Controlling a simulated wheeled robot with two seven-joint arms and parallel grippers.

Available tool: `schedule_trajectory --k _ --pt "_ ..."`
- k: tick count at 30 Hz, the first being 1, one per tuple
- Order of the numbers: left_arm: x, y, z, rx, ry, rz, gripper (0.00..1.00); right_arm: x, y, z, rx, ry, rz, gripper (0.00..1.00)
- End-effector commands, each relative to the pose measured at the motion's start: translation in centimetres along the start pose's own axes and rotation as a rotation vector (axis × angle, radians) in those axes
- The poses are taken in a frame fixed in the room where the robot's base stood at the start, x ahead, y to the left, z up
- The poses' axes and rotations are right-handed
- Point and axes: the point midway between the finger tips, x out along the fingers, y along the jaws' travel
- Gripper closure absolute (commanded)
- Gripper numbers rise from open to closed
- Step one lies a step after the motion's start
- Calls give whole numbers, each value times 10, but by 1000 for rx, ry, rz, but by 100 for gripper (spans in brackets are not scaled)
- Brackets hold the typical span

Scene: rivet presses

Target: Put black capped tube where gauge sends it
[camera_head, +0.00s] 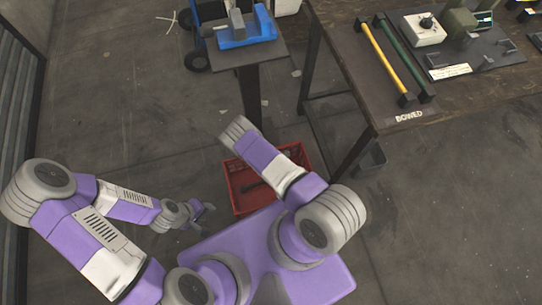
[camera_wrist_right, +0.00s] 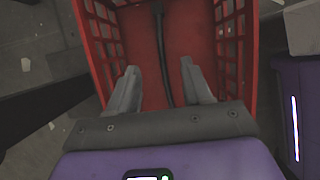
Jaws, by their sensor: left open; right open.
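A thin black tube (camera_wrist_right: 163,45) lies in a red crate (camera_wrist_right: 232,45) in the right wrist view. In the head view, a dark piece of it (camera_head: 251,187) shows inside the crate (camera_head: 237,207) on the floor; my right arm hides the rest. My right gripper (camera_wrist_right: 159,76) is open over the crate, its two fingers on either side of the tube, apart from it. My left gripper (camera_head: 204,218) is open and empty, low to the left of the crate. A device with a white box and black knob (camera_head: 424,28), possibly the gauge, stands on the right table.
The table (camera_head: 467,97) holds a yellow tube (camera_head: 387,60) and a green tube (camera_head: 405,58) with black ends beside a label "BOWED" (camera_head: 409,116). A blue fixture (camera_head: 245,33) sits on a small stand at the back.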

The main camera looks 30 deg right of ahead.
Motion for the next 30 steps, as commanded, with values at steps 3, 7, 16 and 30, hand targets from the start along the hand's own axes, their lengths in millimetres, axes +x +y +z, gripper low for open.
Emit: schedule_trajectory --k 3,7,16,30 --pt "-6 2 0 0 0 0 57 -14 1 0 -1 1 1 51" --pt "-17 6 1 0 0 0 57 -38 1 1 0 1 2 51" --pt "-29 11 1 0 0 0 57 -74 1 0 0 1 1 51" --pt "-29 11 1 0 0 0 57 -75 0 0 0 0 1 51"
